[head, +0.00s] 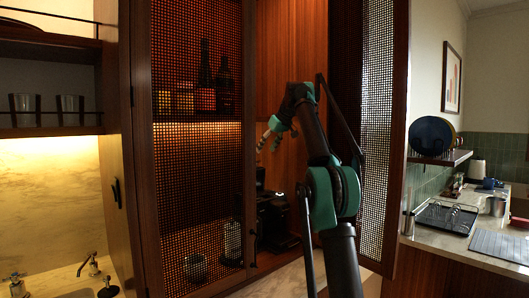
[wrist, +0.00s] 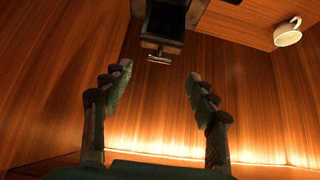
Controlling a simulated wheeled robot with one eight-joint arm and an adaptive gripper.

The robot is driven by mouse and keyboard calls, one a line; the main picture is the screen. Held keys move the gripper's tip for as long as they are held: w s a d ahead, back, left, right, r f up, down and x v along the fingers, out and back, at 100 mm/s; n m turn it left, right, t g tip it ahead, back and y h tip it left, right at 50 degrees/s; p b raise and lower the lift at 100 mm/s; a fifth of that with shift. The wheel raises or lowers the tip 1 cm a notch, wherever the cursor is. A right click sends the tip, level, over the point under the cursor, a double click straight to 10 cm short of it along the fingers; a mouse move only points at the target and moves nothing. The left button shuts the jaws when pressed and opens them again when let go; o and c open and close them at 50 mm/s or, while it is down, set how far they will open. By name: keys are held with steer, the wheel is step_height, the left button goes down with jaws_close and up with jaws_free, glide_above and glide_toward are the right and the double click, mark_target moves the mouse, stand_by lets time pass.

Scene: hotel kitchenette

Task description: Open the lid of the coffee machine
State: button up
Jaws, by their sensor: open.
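The coffee machine (head: 275,214) is dark and stands inside the wooden cabinet in the head view, partly hidden by the door frame and my arm. In the wrist view a dark boxy body with a small metal bar, apparently the coffee machine (wrist: 163,22), shows at the top middle, beyond the fingertips. I cannot tell its lid apart. My gripper (head: 269,136) is raised in the cabinet opening, above the machine. In the wrist view my gripper (wrist: 159,76) has its fingers wide apart with nothing between them. No contact with the machine shows.
A mesh door (head: 197,150) covers the left part of the cabinet; another mesh door (head: 378,110) stands open at right. A white cup (wrist: 288,33) shows at the upper right of the wrist view. A counter with a dish rack (head: 447,217) is at far right.

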steer(key=s+d+t+y, duration=0.3)
steer(key=s+d+t, duration=0.15)
steer(key=s, duration=0.25)
steer(key=x, duration=1.7)
steer(key=shift+s+d+f, duration=0.1)
steer(key=shift+f, duration=0.15)
jaws_close()
